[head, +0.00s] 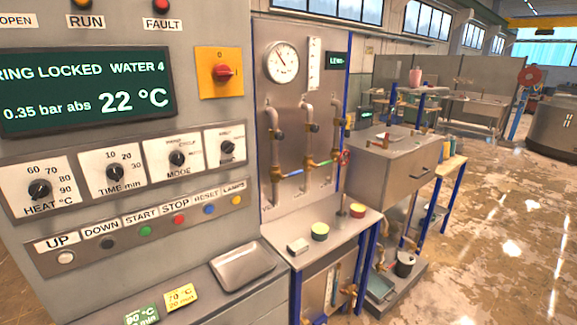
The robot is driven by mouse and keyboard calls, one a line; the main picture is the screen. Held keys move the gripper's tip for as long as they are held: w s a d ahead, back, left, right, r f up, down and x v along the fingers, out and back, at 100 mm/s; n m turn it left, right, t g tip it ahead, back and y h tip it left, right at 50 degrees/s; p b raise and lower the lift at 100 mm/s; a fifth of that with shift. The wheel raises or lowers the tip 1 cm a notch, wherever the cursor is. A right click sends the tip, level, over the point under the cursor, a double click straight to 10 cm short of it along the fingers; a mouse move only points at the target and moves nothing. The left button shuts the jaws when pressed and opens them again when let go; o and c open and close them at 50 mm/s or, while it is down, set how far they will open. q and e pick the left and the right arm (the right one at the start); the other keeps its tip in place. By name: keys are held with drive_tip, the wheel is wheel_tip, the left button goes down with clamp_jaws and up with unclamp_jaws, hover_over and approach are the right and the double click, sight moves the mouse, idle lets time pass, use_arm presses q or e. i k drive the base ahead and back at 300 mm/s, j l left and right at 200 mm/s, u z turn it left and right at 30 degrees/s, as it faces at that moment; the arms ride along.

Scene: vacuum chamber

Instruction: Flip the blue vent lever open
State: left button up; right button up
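A small blue lever (293,172) sits low on the left pipe of the steel pipe panel (290,90), in the middle of the head view. It points roughly sideways to the right from the brass valve at the pipe. I take it for the vent lever; its label is too small to read. A green-yellow lever (327,162) sits on the pipe to its right, beside a red handwheel (345,157). Neither of my grippers is in view.
A grey control cabinet (215,120) with a display (85,90), knobs and buttons stands close at the left. Below the pipe panel is a steel shelf (330,245) with small round items. A steel tank (395,165) stands right of it. The floor at the right is open.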

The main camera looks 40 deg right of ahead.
sight(295, 173)
drive_tip(key=i+l+z, duration=0.2)
drive_tip(key=l+z, duration=0.15)
drive_tip(key=i+l+z, duration=0.2)
drive_tip(key=l+z, duration=0.2)
drive_tip(key=i+l+z, duration=0.35)
drive_tip(key=k+j, duration=0.1)
